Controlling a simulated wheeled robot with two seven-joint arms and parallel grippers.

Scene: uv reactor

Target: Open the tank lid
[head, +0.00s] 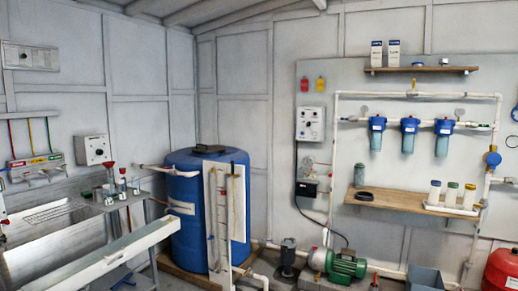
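Neither of my grippers shows in the head view.
A metal sink (45,235) and a small stand with red-topped items (122,190) lie left of the tank. A green pump (347,268) and white pipes are on the floor to the right. A wooden shelf (400,200) holds jars. Blue filters (409,135) hang above.

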